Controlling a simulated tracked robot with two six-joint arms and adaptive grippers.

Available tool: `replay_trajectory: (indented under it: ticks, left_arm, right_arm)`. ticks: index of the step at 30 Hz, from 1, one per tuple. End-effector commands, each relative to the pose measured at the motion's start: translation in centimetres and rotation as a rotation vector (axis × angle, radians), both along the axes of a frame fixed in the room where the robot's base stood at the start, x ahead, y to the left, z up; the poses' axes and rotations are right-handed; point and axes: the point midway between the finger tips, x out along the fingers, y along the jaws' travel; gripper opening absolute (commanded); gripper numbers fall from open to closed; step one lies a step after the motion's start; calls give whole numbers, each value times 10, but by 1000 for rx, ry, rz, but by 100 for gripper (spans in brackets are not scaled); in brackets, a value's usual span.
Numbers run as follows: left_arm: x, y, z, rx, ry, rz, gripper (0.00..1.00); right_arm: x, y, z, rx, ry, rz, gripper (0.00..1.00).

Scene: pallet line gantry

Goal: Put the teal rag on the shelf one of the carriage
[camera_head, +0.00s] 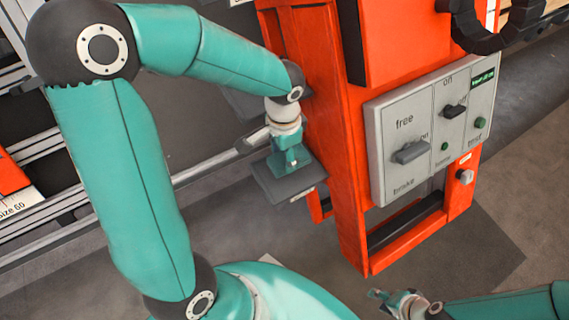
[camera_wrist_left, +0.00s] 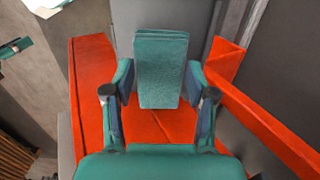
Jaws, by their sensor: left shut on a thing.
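The teal rag (camera_wrist_left: 160,68) is a folded flat pad between the two fingers of my left gripper (camera_wrist_left: 160,82) in the left wrist view. Both fingers touch its sides, and the gripper is shut on it. In the head view my left gripper (camera_head: 291,160) is beside the orange carriage (camera_head: 335,130), above a small grey shelf plate (camera_head: 268,186). I cannot tell the rag from the teal gripper there, nor whether the rag touches the plate. My right gripper (camera_head: 384,297) is at the bottom of the head view, away from the carriage; its opening is unclear.
A grey control panel (camera_head: 385,170) with a lever and switches is on the carriage front. Pale rails (camera_head: 90,213) run along the floor at the left. In the left wrist view an orange bar (camera_wrist_left: 265,120) slants down at the right. Bare floor lies before the carriage.

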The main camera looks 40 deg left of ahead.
Motion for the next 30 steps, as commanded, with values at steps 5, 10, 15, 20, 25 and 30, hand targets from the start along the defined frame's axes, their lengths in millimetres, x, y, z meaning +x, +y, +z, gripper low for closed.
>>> replay_trajectory:
  ticks: [5, 10, 15, 20, 25, 30]
  left_arm:
    - [-1, 0, -24, -1, 4, 0, 29]
    - [1, -1, -48, -1, 2, 0, 29]
    - [3, -2, -49, -2, -1, 1, 19]
    - [3, -2, -49, -2, 0, 0, 70]
    - [3, -2, -48, -2, 0, 0, 81]
    - [3, -1, -48, -1, -1, 0, 81]
  right_arm:
    - [0, 0, -10, 0, 0, 0, 40]
    - [0, 0, -19, 0, 0, 0, 40]
    - [0, 0, -18, 0, 0, 0, 40]
    - [0, 0, -18, 0, 0, 0, 40]
    - [0, 0, -18, 0, 0, 0, 40]
    - [0, 0, -18, 0, 0, 0, 40]
